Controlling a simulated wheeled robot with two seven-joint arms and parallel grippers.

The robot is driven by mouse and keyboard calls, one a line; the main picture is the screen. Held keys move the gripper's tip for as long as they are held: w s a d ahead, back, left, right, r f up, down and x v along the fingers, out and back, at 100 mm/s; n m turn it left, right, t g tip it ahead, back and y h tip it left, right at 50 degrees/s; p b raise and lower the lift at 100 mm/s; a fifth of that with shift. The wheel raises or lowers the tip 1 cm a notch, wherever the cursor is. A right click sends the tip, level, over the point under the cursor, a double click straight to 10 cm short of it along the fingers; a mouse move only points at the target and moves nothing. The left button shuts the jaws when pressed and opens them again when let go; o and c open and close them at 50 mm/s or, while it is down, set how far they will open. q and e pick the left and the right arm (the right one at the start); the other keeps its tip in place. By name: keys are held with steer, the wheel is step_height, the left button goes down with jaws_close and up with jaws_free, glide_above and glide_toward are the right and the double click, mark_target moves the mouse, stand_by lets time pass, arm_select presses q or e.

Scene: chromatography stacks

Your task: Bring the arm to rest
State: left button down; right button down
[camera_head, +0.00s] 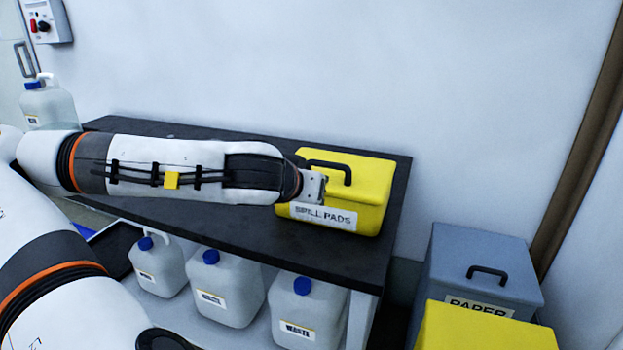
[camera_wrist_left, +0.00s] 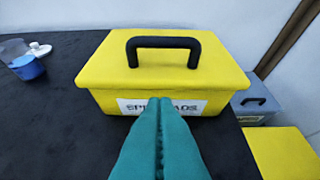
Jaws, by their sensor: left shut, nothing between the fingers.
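My left arm reaches across the dark bench top from the left in the head view. Its grey wrist end is in front of the yellow spill pads box (camera_head: 372,185), and the fingers cannot be made out there. In the left wrist view my left gripper (camera_wrist_left: 160,102) has two teal fingers pressed together with nothing between them. They point at the label on the front of the yellow box (camera_wrist_left: 165,72) and cover part of it. Whether the tips touch the box cannot be told. My right gripper is not in view.
A dark bench (camera_head: 275,240) holds the box. Waste jugs (camera_head: 225,290) stand on the shelf below. A grey paper bin (camera_head: 480,265) and a yellow bin (camera_head: 485,330) stand at right. The left wrist view shows a container with blue liquid (camera_wrist_left: 28,66) on the bench.

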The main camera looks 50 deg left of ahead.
arm_select(q)
steer(key=shift+s+d+f, duration=0.2)
steer(key=shift+s+f, duration=0.1)
steer(key=shift+s, duration=0.15)
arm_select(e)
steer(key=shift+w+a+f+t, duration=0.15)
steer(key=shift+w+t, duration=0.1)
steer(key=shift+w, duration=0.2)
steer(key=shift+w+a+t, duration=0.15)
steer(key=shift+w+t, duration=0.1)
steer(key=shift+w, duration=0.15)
